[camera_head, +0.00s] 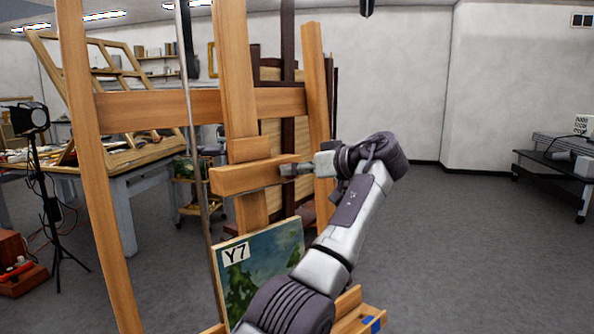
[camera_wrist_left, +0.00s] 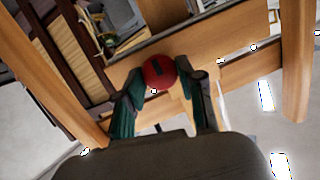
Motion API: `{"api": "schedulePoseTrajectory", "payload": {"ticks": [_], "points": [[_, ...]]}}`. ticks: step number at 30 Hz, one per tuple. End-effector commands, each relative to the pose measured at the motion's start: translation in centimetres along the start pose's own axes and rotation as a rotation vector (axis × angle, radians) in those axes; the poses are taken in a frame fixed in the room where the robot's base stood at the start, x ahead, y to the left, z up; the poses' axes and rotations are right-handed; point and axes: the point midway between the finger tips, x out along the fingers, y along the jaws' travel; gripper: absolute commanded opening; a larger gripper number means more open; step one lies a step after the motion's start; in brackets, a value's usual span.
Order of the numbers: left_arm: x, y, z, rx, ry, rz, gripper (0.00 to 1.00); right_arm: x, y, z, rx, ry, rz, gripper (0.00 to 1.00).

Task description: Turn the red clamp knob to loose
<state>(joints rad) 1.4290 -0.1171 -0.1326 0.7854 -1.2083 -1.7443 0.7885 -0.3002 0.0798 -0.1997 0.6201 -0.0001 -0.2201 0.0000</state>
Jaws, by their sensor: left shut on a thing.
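The red clamp knob (camera_wrist_left: 159,72) is a round red ball in the left wrist view, in front of a wooden crosspiece. My left gripper (camera_wrist_left: 162,88) has one finger on each side of it and is shut on it. In the head view my left gripper (camera_head: 291,169) reaches the right end of the easel's short wooden crosspiece (camera_head: 240,179). The knob itself is hidden there. A painting marked Y7 (camera_head: 262,262) leans on the easel (camera_head: 232,60) below the crosspiece. My right gripper is not in view.
A worktable (camera_head: 112,180) with a slanted wooden frame stands behind the easel at left. A lamp on a tripod (camera_head: 45,175) and a reddish box (camera_head: 20,270) are at far left. A black cart (camera_head: 550,170) stands far right. The grey floor between is clear.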

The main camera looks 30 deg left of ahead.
Motion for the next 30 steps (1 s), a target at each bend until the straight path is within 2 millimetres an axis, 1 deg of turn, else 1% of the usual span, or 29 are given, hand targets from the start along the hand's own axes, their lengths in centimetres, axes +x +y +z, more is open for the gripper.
{"api": "schedulePoseTrajectory", "payload": {"ticks": [3,4,8,9,17,20,23,30], "points": [[-0.1,0.0,-0.2,-0.004,0.003,0.002,0.04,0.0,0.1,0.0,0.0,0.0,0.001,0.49],[-0.1,0.0,-0.2,-0.004,0.003,0.002,0.4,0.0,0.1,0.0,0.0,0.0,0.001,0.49],[0.0,0.0,-0.2,-0.002,0.002,0.001,0.62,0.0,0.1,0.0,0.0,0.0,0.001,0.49],[0.0,0.0,-0.1,-0.002,0.002,0.001,0.64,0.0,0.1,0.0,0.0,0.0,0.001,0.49],[-0.1,0.0,0.0,0.0,0.001,0.0,0.64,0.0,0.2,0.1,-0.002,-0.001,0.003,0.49],[-0.6,0.0,0.0,0.001,0.001,0.001,0.64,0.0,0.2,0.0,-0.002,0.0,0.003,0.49],[-1.9,0.1,-0.1,0.001,0.002,0.003,0.64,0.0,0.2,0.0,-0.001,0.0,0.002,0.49],[-7.0,0.1,-0.1,0.001,0.003,0.004,0.64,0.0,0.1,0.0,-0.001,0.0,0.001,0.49]]}}
